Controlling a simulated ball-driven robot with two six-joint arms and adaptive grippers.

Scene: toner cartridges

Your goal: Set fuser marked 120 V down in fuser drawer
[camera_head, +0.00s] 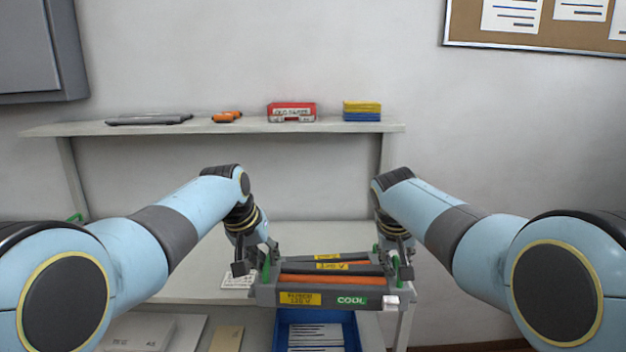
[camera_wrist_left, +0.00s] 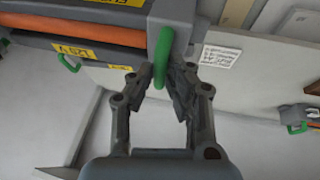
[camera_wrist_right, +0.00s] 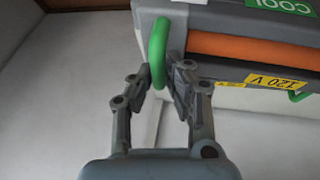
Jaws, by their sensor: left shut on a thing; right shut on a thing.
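The fuser (camera_head: 347,288) is a long grey unit with an orange roller, a yellow label and a green COOL label. An upside-down 120 V label shows on it in the right wrist view (camera_wrist_right: 268,82). It hangs level between my grippers. My left gripper (camera_head: 264,262) is shut on its left green handle (camera_wrist_left: 162,55). My right gripper (camera_head: 394,264) is shut on its right green handle (camera_wrist_right: 158,50). I cannot make out the fuser drawer for certain; the fuser and arms hide much of the area behind and below.
A blue tray (camera_head: 282,336) with papers lies below the fuser. A white shelf (camera_head: 230,126) behind holds a red box (camera_head: 291,112), yellow and blue boxes (camera_head: 362,111), and orange and dark items. Pale flat items lie lower left. Another green handle (camera_head: 76,218) shows at the left.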

